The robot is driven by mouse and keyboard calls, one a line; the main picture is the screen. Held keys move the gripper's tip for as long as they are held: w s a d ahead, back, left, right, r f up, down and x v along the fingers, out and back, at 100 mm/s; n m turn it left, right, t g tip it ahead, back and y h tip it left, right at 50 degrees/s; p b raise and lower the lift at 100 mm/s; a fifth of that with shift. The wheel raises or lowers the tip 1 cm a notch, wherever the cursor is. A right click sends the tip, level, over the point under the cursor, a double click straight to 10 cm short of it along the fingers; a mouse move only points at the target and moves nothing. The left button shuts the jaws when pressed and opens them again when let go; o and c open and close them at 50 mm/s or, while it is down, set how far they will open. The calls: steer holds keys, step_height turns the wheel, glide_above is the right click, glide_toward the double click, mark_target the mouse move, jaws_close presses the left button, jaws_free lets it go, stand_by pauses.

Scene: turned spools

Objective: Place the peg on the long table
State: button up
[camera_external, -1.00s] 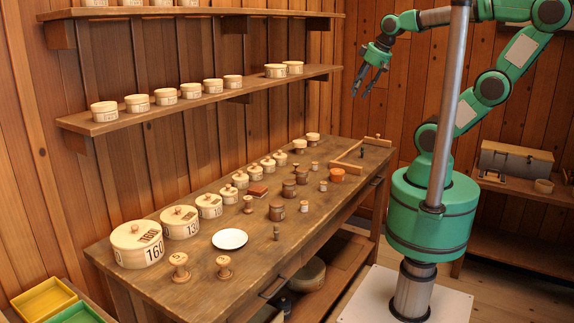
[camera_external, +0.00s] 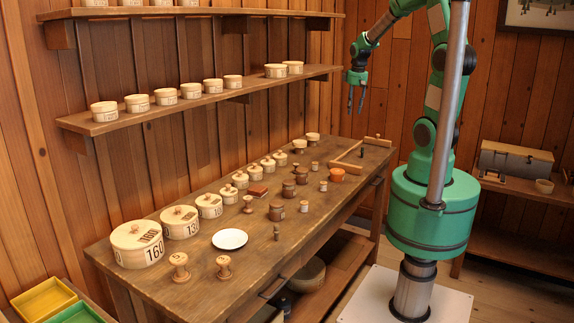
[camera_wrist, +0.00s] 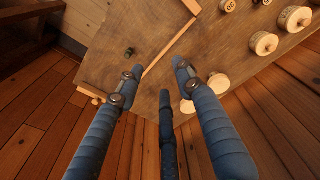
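The long table (camera_external: 205,262) runs along the wall, and its far end shows below my gripper in the wrist view (camera_wrist: 160,110). A small dark upright piece (camera_external: 361,153) stands at the table's far end by a light wooden rail; it looks like the peg, though it is too small to be sure. It also seems to show in the wrist view (camera_wrist: 129,51), left of the rail. My gripper (camera_external: 356,104) hangs fingers down, well above the table's far end. In the wrist view its blue fingers (camera_wrist: 159,70) are spread apart with nothing between them.
Several lidded round boxes (camera_external: 138,246), turned spools (camera_external: 224,268), dark jars (camera_external: 277,212) and a white plate (camera_external: 230,239) stand on the table. A shelf (camera_external: 250,84) with boxes juts out above its wall side. A wooden rail frame (camera_external: 350,165) lies at the far end.

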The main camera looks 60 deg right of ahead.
steer(key=g, duration=0.1)
glide_above(363, 148)
step_height(363, 148, down, 10)
steer(key=f, duration=0.1)
steer(key=shift+w+d+r+m+y, duration=0.25)
steer(key=shift+d+m+y, duration=0.05)
steer(key=shift+d+y, duration=0.1)
steer(key=shift+f+b, duration=0.5)
steer(key=shift+f, duration=3.8)
steer(key=shift+s+f+b, duration=0.1)
steer(key=shift+f+b, duration=0.55)
steer(key=shift+f, duration=1.95)
steer(key=c, duration=0.7)
